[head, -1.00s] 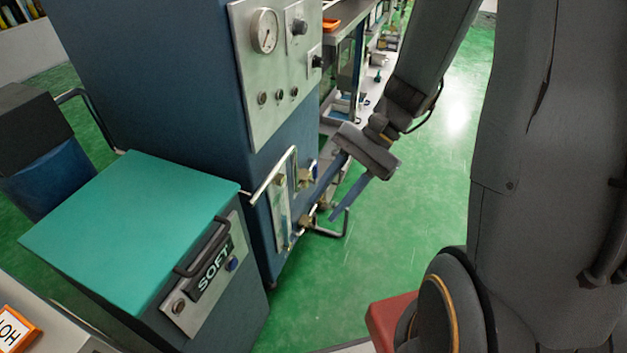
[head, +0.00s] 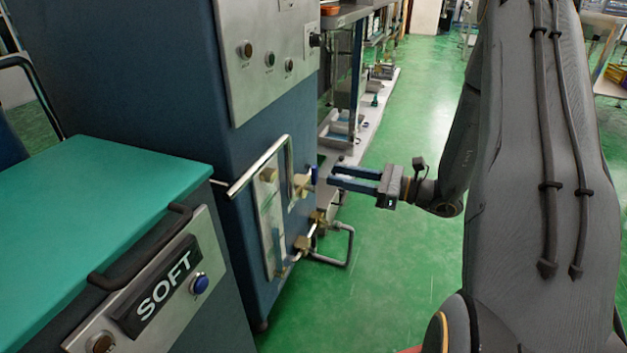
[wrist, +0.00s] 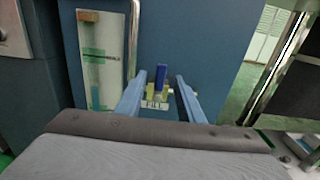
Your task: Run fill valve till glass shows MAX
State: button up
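The fill valve (head: 302,182) is a small brass body with a blue handle (wrist: 161,76) on the side of the dark blue machine. A FILL label (wrist: 155,104) shows below it in the wrist view. The sight glass (head: 268,225) is a tall pale strip left of the valve; it also shows in the wrist view (wrist: 104,78) with a green band on it. I cannot read its level or a MAX mark. My gripper (head: 331,177) is open and empty, its blue fingers pointing at the valve. In the wrist view its fingertips (wrist: 161,75) appear on either side of the handle; contact is not visible.
A bent metal pipe (head: 262,165) stands out in front of the glass. A second brass valve (head: 302,243) and a pipe loop (head: 348,245) are below. A teal-topped SOFT cabinet (head: 100,225) is at left.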

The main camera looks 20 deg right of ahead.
aim_at(317, 170)
jog(key=shift+b+x, duration=1.15)
jog(key=shift+x, duration=2.7)
jog(key=shift+w+d+f, duration=0.1)
jog(key=shift+w, duration=0.05)
grip_shut()
